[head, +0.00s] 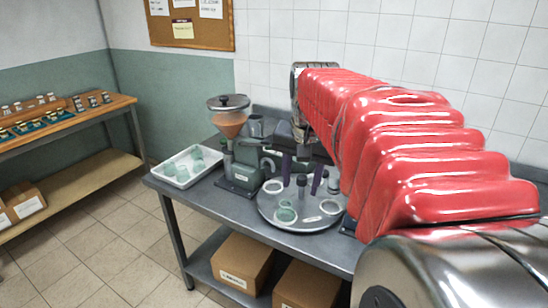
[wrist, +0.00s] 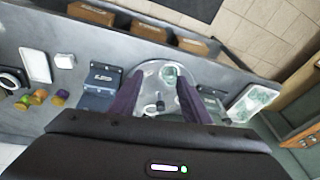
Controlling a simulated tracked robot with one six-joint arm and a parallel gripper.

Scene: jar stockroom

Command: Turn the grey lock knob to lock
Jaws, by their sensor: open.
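A round grey plate (head: 302,217) lies on the grey table. A small dark grey knob (head: 301,181) stands up near its middle and is the likely lock knob. It also shows in the wrist view (wrist: 160,105). Its lock marking is too small to read. My gripper (head: 302,178) is open, with its two dark purple fingers pointing down over the plate. In the wrist view my gripper (wrist: 160,79) has its fingers apart on both sides of the knob, with nothing held. I cannot tell whether the fingers touch it.
A greenish glass jar (head: 286,212) and pale ring-shaped seats (head: 273,187) are on the plate around the knob. A green-grey machine with a hopper (head: 229,118) stands left of it. Cardboard boxes (head: 242,262) sit below the table.

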